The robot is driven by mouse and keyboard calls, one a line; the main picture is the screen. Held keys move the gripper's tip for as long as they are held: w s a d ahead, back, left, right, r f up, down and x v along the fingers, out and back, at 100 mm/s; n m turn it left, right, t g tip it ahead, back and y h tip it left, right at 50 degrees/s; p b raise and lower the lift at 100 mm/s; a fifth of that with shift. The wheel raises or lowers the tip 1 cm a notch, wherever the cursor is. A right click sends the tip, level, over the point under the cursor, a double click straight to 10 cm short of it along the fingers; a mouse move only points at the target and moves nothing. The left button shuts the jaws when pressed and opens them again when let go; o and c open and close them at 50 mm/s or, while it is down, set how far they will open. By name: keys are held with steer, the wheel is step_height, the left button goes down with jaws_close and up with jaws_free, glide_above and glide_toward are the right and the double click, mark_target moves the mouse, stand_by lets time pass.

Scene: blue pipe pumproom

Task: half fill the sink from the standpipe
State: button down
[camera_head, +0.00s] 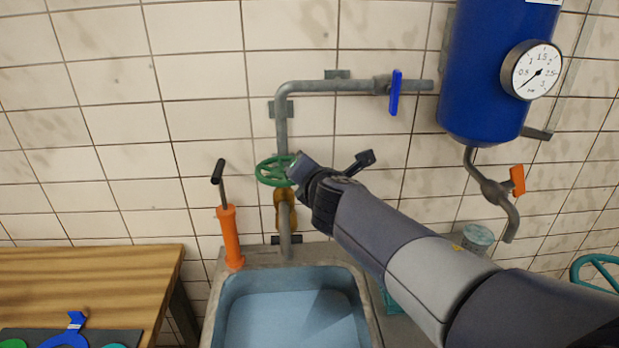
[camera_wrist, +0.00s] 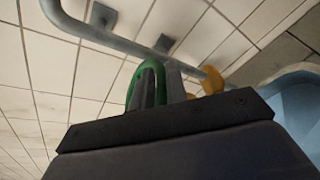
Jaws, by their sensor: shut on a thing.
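The standpipe (camera_head: 283,120) is a grey pipe on the tiled wall behind the sink. It has a green handwheel (camera_head: 270,171) and a brass-coloured valve body (camera_head: 285,212) below it. My gripper (camera_head: 295,168) is shut on the right side of the green handwheel. In the wrist view, the handwheel's green rim (camera_wrist: 135,85) lies at the fingers (camera_wrist: 155,88). The sink (camera_head: 213,305) has a grey rim and a pale blue inside, below the pipe. A flat, lighter blue area (camera_head: 285,322) shows in it; I cannot clearly tell its water level. The pipe outlet is not clear.
An orange hand pump (camera_head: 229,237) stands at the sink's back left corner. A wooden bench (camera_head: 90,278) is at left. A blue lever (camera_head: 396,92) sits on the upper pipe. A blue tank (camera_head: 492,75) with a gauge (camera_head: 531,70) and orange-handled valve (camera_head: 517,180) hangs at right.

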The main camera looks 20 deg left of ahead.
mark_target(287, 182)
steer(key=m+t+h+b, duration=0.1)
steer(key=s+m+h+b, duration=0.1)
steer(key=h, duration=0.1)
steer(key=shift+s+a+f+m+t+b, duration=0.1)
steer(key=shift+s+f+m+t+b, duration=0.2)
steer(key=shift+f+t+b, duration=0.1)
steer(key=m+h, duration=0.1)
steer(key=s+m+h, duration=0.1)
steer(key=m+t+h, duration=0.1)
steer(key=h, duration=0.1)
steer(key=shift+s+a+r, duration=0.25)
steer(key=m+h+p, duration=0.1)
steer(key=s+m+h+p, duration=0.1)
steer(key=h, duration=0.1)
steer(key=m+h+p, duration=0.1)
steer(key=p, duration=0.1)
steer(key=shift+s+a+r+m+h, duration=0.2)
steer(key=shift+a+r+m+h, duration=0.1)
steer(key=shift+a+m, duration=0.1)
steer(key=m+h+p, duration=0.2)
steer(key=p, duration=0.1)
steer(key=shift+s+a+f+g, duration=0.1)
steer(key=shift+s+a+g, duration=0.1)
steer(key=shift+s+g, duration=0.15)
steer(key=shift+s+a+f+m+g+h+p, duration=0.1)
steer(key=shift+a+f+m+g+h+p, duration=0.15)
steer(key=shift+m+h+p, duration=0.4)
steer(key=shift+h, duration=0.25)
